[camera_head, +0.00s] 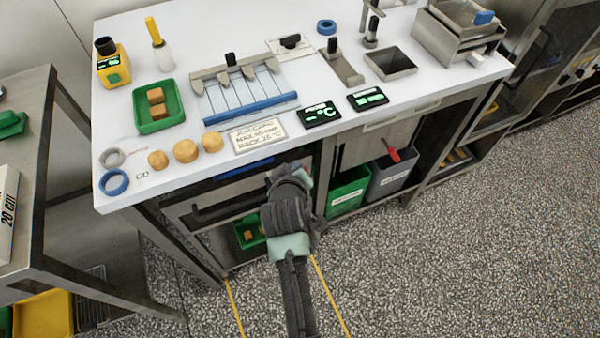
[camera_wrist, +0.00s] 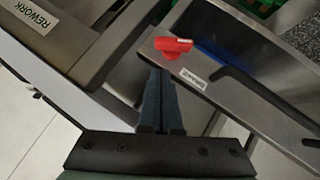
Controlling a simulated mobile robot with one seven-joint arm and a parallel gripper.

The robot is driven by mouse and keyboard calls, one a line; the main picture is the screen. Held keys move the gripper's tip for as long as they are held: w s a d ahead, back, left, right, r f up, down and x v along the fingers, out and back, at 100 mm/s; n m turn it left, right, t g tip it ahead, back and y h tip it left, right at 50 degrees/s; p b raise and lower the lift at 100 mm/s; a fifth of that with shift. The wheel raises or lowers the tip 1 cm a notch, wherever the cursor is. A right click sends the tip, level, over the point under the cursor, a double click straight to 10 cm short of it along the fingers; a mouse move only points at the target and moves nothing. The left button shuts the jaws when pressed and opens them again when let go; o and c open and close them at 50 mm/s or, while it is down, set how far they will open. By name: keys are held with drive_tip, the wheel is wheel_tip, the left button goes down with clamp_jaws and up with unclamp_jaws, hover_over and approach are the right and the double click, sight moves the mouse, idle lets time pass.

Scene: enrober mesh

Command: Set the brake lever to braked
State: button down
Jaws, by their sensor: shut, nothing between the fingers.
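In the wrist view a red lever (camera_wrist: 172,45) sits on the edge of a grey metal unit, beside a small white label (camera_wrist: 192,79) too small to read surely. I take it to be the brake lever. My gripper (camera_wrist: 160,72) is shut and empty, its fingertips just below the red lever in the picture; I cannot tell whether they touch it. In the head view my gripper (camera_head: 288,170) is at the front edge of the white table, in front of the under-table unit with a black handle (camera_head: 230,205). The lever does not show there.
The white table (camera_head: 240,160) carries trays, displays and several round pieces. Below it stand a green bin (camera_head: 348,190) and a grey bin (camera_head: 390,178) with a red-handled tool. In the wrist view a black bar handle (camera_wrist: 265,95) lies right of the lever. Speckled floor (camera_head: 470,260) is clear.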

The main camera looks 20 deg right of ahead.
drive_tip(key=shift+d+f, duration=0.35)
drive_tip(key=shift+f, duration=0.3)
drive_tip(key=shift+d+f, duration=0.35)
drive_tip(key=shift+f, duration=0.25)
drive_tip(key=shift+d+r+m+y+p, duration=0.1)
drive_tip(key=shift+d+m+y+p, duration=0.35)
drive_tip(key=shift+y+p, duration=0.4)
